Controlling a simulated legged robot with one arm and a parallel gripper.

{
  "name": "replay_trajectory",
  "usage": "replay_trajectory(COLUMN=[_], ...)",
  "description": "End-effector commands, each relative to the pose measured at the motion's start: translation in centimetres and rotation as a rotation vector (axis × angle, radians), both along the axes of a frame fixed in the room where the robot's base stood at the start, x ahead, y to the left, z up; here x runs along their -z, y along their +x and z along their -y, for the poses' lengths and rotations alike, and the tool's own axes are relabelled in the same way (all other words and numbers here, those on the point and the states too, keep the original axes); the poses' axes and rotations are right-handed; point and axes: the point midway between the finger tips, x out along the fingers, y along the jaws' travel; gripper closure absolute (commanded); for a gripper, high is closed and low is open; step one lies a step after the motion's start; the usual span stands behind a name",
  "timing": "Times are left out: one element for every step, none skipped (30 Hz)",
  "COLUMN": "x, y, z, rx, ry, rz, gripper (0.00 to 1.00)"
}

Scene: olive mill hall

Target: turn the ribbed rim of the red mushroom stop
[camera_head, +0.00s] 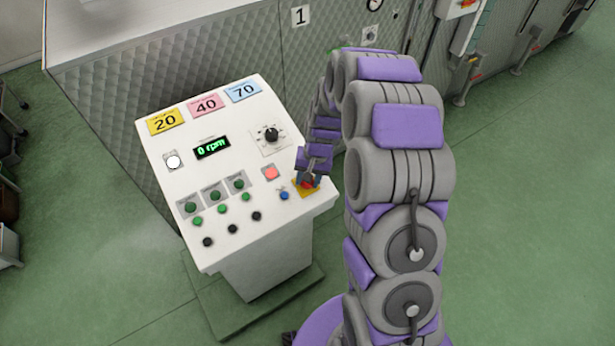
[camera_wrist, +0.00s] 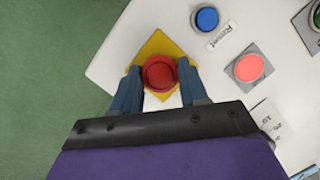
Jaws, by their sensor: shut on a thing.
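The red mushroom stop (camera_wrist: 159,73) sits on a yellow square plate (camera_wrist: 158,46) near the edge of the white console. In the head view only a bit of the red stop (camera_head: 307,185) shows, mostly hidden by my gripper, with the yellow plate (camera_head: 301,193) around it. My gripper (camera_wrist: 160,80) is shut on the stop, with one blue-grey finger on each side of its rim. My gripper (camera_head: 309,181) comes down on it from above in the head view. Ribs on the rim cannot be made out.
The console (camera_head: 225,130) also has a black dial (camera_head: 270,134), a display reading 0 rpm (camera_head: 211,147), and several green and black buttons. Green floor lies beyond the console edge.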

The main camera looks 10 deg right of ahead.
Motion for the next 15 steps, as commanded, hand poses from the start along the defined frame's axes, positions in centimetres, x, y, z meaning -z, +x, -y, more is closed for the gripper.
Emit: replay_trajectory(x=[-0.09, -0.08, -0.07, -0.07, -0.05, -0.04, -0.02, -0.02, 0.0, 0.01, 0.02, 0.03, 0.04, 0.05, 0.07], y=[-0.02, -0.03, -0.03, -0.03, -0.05, -0.04, -0.06, -0.06, -0.05, -0.06, -0.06, -0.06, -0.06, -0.06, -0.07], z=[0.03, 0.04, 0.05, 0.05, 0.05, 0.07, 0.07, 0.07, 0.06, 0.05, 0.05, 0.05, 0.05, 0.04, 0.05], rx=[0.032, 0.052, 0.078, 0.096, 0.113, 0.133, 0.146, 0.159, 0.176, 0.187, 0.196, 0.207, 0.214, 0.22, 0.227], ry=[0.01, 0.016, 0.023, 0.028, 0.033, 0.038, 0.042, 0.045, 0.05, 0.053, 0.056, 0.059, 0.061, 0.062, 0.064], rz=[-0.003, -0.005, -0.008, -0.009, -0.012, -0.014, -0.016, -0.017, -0.019, -0.021, -0.021, -0.023, -0.023, -0.024, -0.025], gripper=[0.87, 0.87, 0.87, 0.87, 0.87, 0.87, 0.87, 0.87, 0.87, 0.87, 0.87, 0.87, 0.87, 0.87, 0.87])
